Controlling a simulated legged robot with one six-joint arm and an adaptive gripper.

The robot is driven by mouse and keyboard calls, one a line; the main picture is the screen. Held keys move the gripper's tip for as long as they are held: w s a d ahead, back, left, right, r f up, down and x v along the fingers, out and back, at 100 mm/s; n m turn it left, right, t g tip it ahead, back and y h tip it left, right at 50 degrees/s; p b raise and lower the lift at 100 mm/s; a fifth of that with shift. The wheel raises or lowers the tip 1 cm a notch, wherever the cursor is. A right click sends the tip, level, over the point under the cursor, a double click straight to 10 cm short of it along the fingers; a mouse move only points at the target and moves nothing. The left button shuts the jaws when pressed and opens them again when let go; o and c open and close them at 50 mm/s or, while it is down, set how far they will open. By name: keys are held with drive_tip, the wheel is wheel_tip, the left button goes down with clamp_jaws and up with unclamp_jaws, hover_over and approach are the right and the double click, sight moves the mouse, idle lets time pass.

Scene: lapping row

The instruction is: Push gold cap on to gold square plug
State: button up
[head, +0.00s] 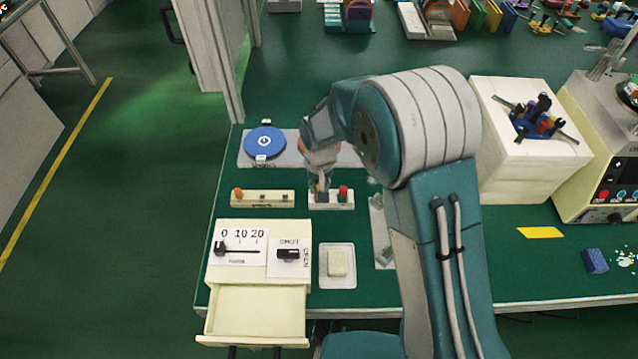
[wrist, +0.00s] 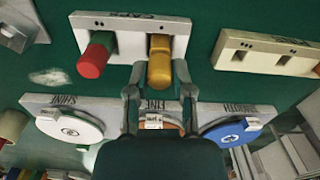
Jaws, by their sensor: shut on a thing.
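My gripper (wrist: 160,82) is shut around the gold cap (wrist: 159,58) in the wrist view. The cap's far end is at the white CAPS block (wrist: 128,21); I cannot tell whether it is still seated there. In the head view my gripper (head: 321,183) points down over that block (head: 330,205), and the gold cap is hard to make out. A second pale block (head: 262,204), left of the CAPS block, carries small plugs. I cannot tell which is the gold square one.
A red cap (wrist: 91,60) with a green part behind it stands beside the gold cap. Behind are a blue disc (head: 264,141) and a white disc (wrist: 70,127) on plates. A cream box with an open drawer (head: 254,312) and a small tray (head: 337,284) are in front.

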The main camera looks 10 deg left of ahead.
drive_tip(key=shift+f, duration=0.4)
drive_tip(key=o, duration=0.8)
wheel_tip(320, 180, up, 12)
drive_tip(key=shift+f, duration=0.1)
idle(0.4)
